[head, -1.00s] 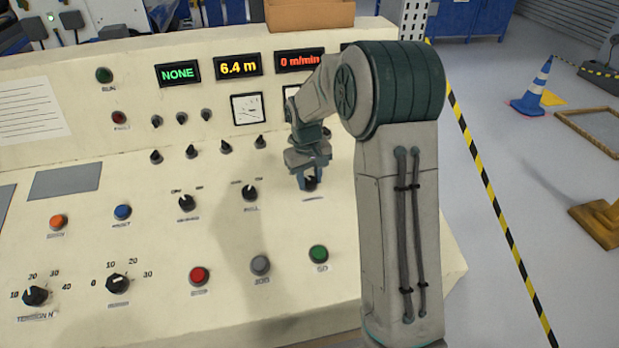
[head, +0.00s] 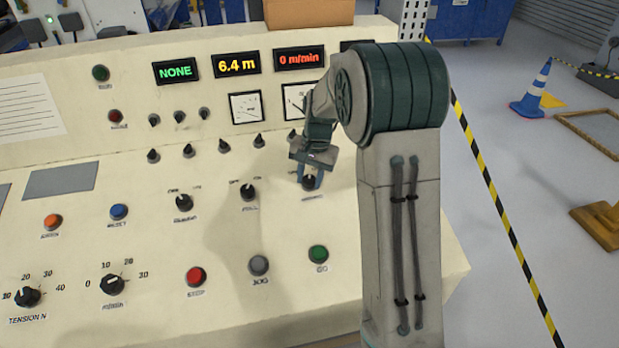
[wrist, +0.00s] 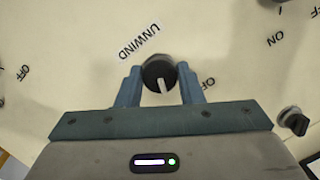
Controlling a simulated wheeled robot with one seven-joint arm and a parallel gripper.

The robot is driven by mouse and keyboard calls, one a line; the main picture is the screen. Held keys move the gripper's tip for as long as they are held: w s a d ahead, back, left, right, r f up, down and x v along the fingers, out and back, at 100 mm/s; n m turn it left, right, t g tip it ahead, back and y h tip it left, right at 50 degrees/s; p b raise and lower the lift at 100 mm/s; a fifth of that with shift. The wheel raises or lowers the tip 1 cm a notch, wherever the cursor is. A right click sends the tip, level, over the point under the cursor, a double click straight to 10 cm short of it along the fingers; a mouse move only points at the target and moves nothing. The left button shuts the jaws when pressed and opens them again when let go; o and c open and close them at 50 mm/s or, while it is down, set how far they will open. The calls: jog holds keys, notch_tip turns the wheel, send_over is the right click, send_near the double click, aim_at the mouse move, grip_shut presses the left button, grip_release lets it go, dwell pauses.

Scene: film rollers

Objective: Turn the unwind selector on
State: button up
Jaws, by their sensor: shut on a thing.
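The unwind selector (head: 309,182) is a black rotary knob on the cream sloping console. It also shows in the wrist view (wrist: 158,73), beside the printed word UNWIND, with a pale pointer line on its face. An OFF mark shows near it in the wrist view. My gripper (head: 312,177) is at the selector, and its two blue-grey fingers (wrist: 160,85) are shut on the knob's sides. My gripper and wrist hide part of the knob and its labels in the head view.
Another black selector (head: 248,193) is just left on the same row, and one more (head: 184,203) is beyond it. A green button (head: 318,254) is below. A second knob (wrist: 292,121) is right of my gripper in the wrist view.

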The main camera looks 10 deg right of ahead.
jog(key=shift+m, duration=1)
jog(key=o, duration=1)
jog(key=shift+c, duration=0.2)
jog(key=shift+r, duration=0.1)
notch_tip(320, 180, up, 14)
jog(key=d, duration=0.2)
jog(key=shift+s+f, duration=0.25)
jog(key=shift+s, duration=0.2)
